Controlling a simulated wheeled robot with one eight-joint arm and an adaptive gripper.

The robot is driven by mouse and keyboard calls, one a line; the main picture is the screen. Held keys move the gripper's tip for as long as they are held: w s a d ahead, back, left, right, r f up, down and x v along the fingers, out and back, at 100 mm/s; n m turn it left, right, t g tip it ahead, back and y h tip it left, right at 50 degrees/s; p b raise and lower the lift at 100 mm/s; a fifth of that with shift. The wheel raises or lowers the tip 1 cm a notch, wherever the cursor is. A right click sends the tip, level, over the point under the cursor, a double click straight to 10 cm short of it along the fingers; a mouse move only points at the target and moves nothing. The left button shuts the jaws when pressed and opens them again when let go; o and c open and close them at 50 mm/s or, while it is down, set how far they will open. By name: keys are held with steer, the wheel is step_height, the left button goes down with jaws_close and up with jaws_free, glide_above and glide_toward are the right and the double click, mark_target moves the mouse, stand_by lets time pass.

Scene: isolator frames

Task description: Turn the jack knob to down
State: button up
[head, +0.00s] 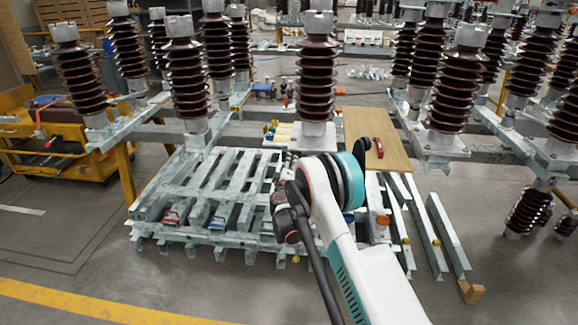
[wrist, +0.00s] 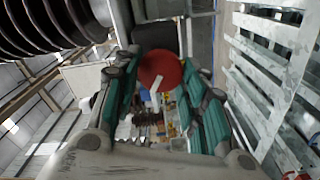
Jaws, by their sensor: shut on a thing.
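The red round jack knob (wrist: 162,66) shows in the upper middle of the wrist view. A white pointer-like strip lies over its lower part. My gripper (wrist: 158,80) has its two teal-padded fingers on either side of the knob and is shut on it. The far side of the knob and the exact contact points are hidden. In the head view, my white and teal arm reaches forward to the insulator frame and hides the gripper's fingers and the knob.
Slatted grey metal frames (head: 205,172) lie left of my arm. A wooden board (head: 388,132) with a red tool (head: 379,147) lies to the right. Tall brown ribbed insulators (head: 316,80) stand close around. A yellow cart (head: 60,140) is at the left. Open floor lies in front.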

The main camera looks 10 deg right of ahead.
steer(key=m, duration=1.1)
steer(key=shift+s+d+m, duration=0.1)
steer(key=shift+d+m, duration=0.05)
steer(key=shift+m, duration=0.15)
stand_by(0.3)
steer(key=o, duration=1.1)
steer(key=shift+c, duration=0.2)
steer(key=v, duration=1.2)
